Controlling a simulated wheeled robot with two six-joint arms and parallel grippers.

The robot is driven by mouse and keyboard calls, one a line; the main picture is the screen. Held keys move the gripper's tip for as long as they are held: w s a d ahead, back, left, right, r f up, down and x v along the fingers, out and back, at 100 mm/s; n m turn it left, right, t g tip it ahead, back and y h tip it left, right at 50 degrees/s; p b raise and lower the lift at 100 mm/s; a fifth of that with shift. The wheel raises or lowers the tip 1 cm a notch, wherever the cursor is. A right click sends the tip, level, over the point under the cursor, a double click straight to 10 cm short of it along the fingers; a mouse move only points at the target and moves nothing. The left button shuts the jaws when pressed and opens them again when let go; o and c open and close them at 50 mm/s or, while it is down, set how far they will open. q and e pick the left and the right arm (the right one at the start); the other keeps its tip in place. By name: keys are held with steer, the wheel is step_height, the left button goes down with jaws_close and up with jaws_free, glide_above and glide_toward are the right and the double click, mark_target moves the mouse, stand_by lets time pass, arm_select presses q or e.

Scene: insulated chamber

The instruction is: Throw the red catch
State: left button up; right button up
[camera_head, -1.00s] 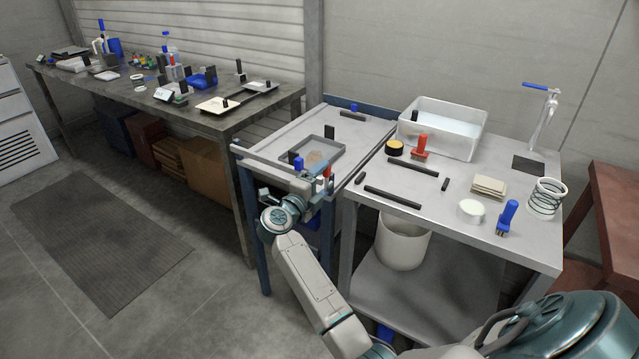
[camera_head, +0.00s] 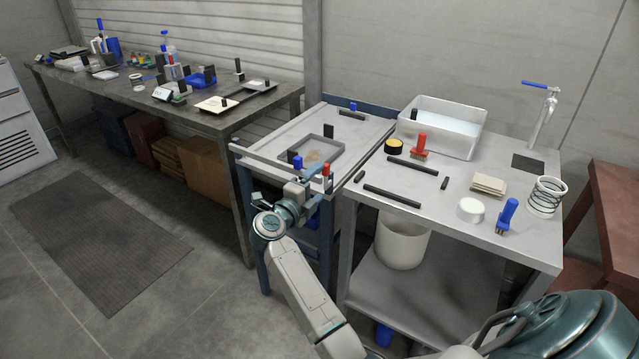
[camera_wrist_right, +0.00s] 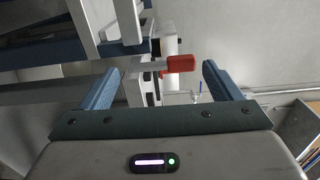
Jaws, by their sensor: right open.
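The red catch (camera_head: 326,169) is a small upright red handle at the front edge of the grey-topped table with blue legs. In the right wrist view the red catch (camera_wrist_right: 181,64) sticks out to the right from a pale metal fitting, ahead of the fingers. My right gripper (camera_wrist_right: 160,85) is open, with its two blue fingers wide apart and nothing between them. In the head view my right gripper (camera_head: 311,184) is at the table's front edge, just below and left of the catch. Whether it touches the catch is unclear. My left gripper is not in view.
A shallow grey tray (camera_head: 336,147) and a blue knob (camera_head: 298,162) are close to the gripper. The right-hand bench holds a white tub (camera_head: 470,146), a red-handled tool (camera_head: 419,148) and black bars. Open floor lies to the left.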

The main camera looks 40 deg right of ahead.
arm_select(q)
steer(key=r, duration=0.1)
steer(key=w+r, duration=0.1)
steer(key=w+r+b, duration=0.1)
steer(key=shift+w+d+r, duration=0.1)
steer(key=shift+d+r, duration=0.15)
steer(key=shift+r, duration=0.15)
arm_select(e)
steer(key=v, duration=0.8)
steer(key=shift+a, duration=0.3)
steer(key=shift+s, duration=0.1)
